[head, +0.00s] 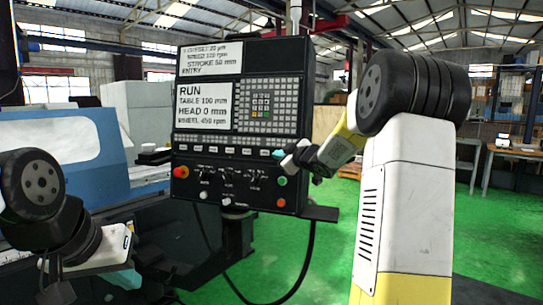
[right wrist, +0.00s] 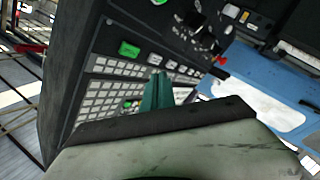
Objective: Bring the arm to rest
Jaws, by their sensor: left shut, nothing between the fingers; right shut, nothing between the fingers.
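My right arm reaches in from the right in the head view. Its gripper (head: 284,157) is shut and empty, in front of the right edge of the control panel (head: 184,150), near the end of the key row. In the right wrist view its dark green closed fingers (right wrist: 157,88) point towards the panel's keys (right wrist: 100,92); whether they touch cannot be told. A lit green key (right wrist: 129,49) shows near them. My left gripper (head: 58,290) is low at the left edge of the head view, shut, away from the panel.
The panel has a screen reading RUN (head: 205,105), a red button (head: 181,172) and a green button (head: 282,181). It stands on a post (head: 236,240) with a hanging cable. The blue machine (head: 88,160) is at left. Green floor (head: 320,245) is open beyond, with benches at right.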

